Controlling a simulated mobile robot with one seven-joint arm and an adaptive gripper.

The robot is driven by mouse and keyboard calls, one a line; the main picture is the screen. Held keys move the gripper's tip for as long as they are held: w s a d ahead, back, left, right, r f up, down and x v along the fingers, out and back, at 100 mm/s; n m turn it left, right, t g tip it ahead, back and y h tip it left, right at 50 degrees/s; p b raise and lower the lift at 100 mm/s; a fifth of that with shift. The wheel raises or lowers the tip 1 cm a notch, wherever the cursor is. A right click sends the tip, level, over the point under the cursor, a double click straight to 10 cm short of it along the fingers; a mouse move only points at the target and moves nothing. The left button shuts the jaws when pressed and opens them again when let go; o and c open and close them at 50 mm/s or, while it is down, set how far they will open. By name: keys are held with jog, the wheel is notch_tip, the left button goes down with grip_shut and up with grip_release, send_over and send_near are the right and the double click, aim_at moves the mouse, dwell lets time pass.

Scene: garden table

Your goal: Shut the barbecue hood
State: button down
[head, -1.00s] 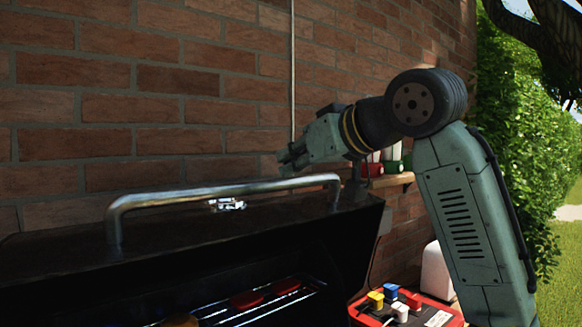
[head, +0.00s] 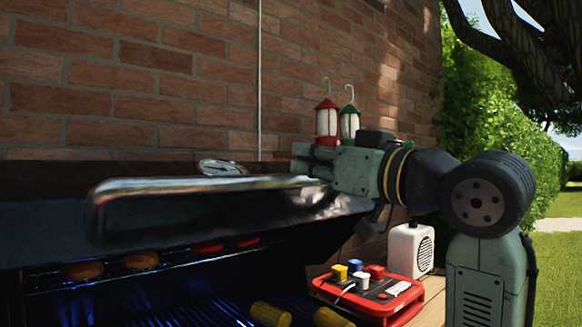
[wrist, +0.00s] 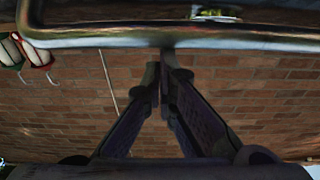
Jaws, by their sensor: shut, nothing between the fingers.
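The barbecue hood (head: 185,232) is dark and stands open, with the grill showing under its front edge. Its shiny metal handle (head: 200,187) runs across the hood front in the head view. The handle (wrist: 110,39) also crosses the top of the wrist view. My gripper (head: 300,160) is shut and empty, at the right end of the handle, fingers pointing left. In the wrist view the closed fingertips (wrist: 163,62) lie right beside the bar; I cannot tell whether they touch it.
Several patties (head: 140,260) and corn cobs (head: 270,314) lie on the grill. A red box with coloured plugs (head: 370,292) and a white speaker (head: 410,248) stand on the right side shelf. Two lanterns (head: 327,122) (head: 349,123) stand by the brick wall (head: 150,80).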

jog(key=s+d+f+t+y+b, duration=0.1)
jog(key=s+d+f+t+b, duration=0.1)
jog(key=f+b, duration=0.7)
jog(key=s+d+f+t+y+b, duration=0.2)
jog(key=s+f+b, duration=0.1)
jog(key=f+b, duration=0.6)
jog(key=s+d+f+t+y+b, duration=0.1)
jog(key=s+d+f+t+b, duration=0.1)
jog(key=f+b, duration=0.6)
notch_tip(320, 180, down, 4)
jog(key=shift+s+f+y+b, duration=0.1)
jog(key=shift+s+y+b, duration=0.25)
jog(key=shift+s, duration=0.3)
jog(key=shift+w+a, duration=0.1)
jog(key=shift+a, duration=0.05)
